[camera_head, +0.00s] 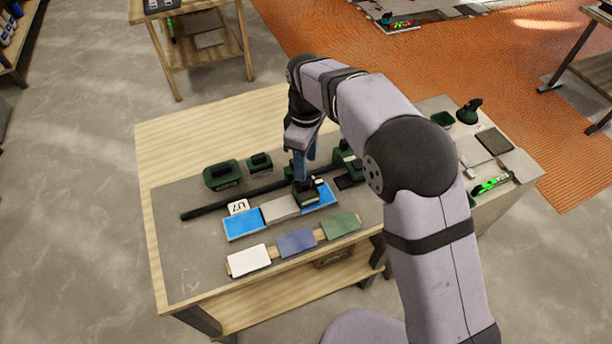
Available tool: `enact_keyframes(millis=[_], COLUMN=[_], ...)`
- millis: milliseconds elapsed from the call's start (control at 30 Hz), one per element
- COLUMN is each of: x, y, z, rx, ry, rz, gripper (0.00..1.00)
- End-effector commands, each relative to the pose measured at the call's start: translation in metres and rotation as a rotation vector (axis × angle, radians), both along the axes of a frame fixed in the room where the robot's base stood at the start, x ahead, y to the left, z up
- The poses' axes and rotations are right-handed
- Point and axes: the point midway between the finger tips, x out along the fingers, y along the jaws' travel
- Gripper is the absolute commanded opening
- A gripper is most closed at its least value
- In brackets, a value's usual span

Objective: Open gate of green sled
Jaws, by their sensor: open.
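A dark green sled (305,198) stands over the right part of a strip with blue ends and a grey middle (278,208) on the workbench. My gripper (306,178) points down at the top of the sled, close above it or touching it; I cannot tell which. It is open. The fingers and my arm hide part of the sled, and its gate is too small to make out. Other dark green pieces stand behind, partly hidden by my arm.
A black bar (215,207) lies behind the strip. Two green blocks (222,175) (260,163) stand at the back left. White (248,260), blue (296,242) and green (341,225) tiles lie in front. The bench's left side (178,262) is free.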

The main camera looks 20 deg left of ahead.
Motion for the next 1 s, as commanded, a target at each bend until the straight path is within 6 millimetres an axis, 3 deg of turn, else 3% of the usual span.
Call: enact_keyframes(millis=[600, 967, 1000], x=[-0.001, 0.0, 0.0], y=[-0.001, 0.0, 0.0], z=[-0.065, -0.069, -0.069], rx=[-0.001, 0.001, 0.001], ry=[0.001, -0.001, -0.001], rz=[-0.003, -0.003, -0.003], gripper=[0.43, 0.43, 0.33])
